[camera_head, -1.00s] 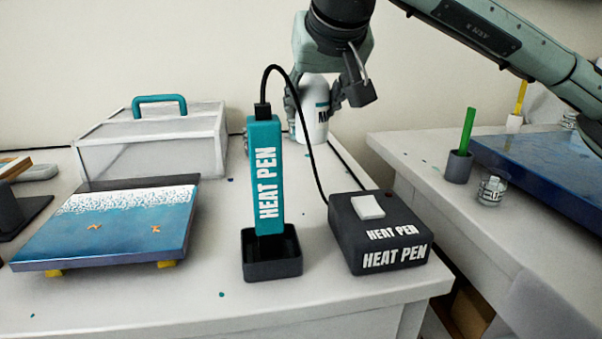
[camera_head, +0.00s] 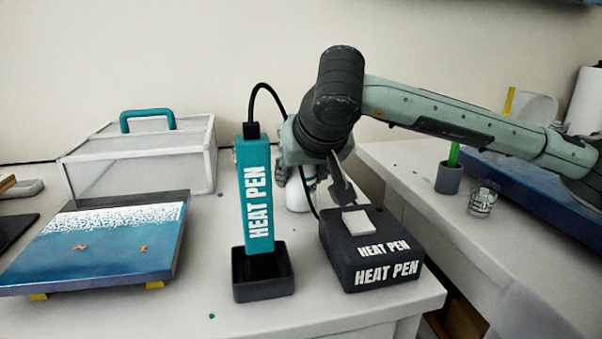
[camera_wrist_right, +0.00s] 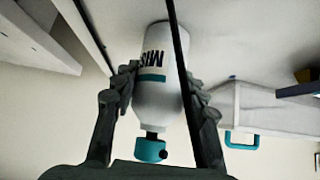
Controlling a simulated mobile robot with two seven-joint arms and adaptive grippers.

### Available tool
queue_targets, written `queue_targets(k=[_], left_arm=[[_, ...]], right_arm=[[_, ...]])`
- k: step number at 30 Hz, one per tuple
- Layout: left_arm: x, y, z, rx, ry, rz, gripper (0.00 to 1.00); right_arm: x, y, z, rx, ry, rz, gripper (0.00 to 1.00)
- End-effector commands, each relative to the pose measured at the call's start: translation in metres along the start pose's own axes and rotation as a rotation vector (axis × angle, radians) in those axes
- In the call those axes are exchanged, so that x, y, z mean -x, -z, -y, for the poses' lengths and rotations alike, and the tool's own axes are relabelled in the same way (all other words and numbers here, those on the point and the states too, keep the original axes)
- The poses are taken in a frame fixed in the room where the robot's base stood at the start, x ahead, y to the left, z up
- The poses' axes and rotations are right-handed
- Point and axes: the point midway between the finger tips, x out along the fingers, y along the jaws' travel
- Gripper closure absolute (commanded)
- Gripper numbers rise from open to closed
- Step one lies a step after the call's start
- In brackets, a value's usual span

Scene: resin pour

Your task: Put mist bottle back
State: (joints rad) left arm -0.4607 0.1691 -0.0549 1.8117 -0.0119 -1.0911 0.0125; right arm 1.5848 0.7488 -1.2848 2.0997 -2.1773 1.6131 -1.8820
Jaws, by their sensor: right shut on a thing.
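The mist bottle (camera_head: 297,197) is white and stands partly hidden behind the heat pen and my right gripper. In the right wrist view the bottle (camera_wrist_right: 158,103) shows its "MIS" lettering, a teal band and a teal spray head. My right gripper (camera_head: 306,176) has its fingers on both sides of the bottle's body and is shut on it. The bottle's base is at or very near the table top; I cannot tell whether it touches. My left gripper is not in view.
A teal heat pen (camera_head: 257,195) stands in its dark holder (camera_head: 264,287) just in front of the bottle. Its dark control box (camera_head: 370,262) and cable are close on the right. A clear case (camera_head: 140,160) and a blue resin panel (camera_head: 95,250) lie left.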

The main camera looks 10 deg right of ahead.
Motion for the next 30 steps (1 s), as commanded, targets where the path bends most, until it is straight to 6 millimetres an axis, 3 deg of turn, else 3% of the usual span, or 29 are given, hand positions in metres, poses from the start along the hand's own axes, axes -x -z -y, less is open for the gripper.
queue_targets(k=[9, 10, 14, 26, 27, 30], left_arm=[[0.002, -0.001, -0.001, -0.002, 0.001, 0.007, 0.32], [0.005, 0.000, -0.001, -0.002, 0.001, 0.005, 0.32], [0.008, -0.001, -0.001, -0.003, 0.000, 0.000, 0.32], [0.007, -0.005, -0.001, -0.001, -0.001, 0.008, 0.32], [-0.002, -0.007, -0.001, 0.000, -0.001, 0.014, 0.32], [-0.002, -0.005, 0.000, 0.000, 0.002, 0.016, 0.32]], right_arm=[[-0.002, -0.001, 0.000, 0.000, 0.001, -0.002, 1.00], [-0.001, -0.001, 0.000, 0.001, 0.000, 0.000, 0.54], [-0.001, -0.001, 0.000, 0.001, 0.000, 0.000, 0.38], [0.002, 0.002, 0.000, 0.001, 0.000, 0.000, 0.37], [0.004, 0.001, 0.001, 0.001, 0.001, -0.002, 0.37], [0.022, 0.001, 0.001, 0.002, 0.002, -0.006, 0.37]])
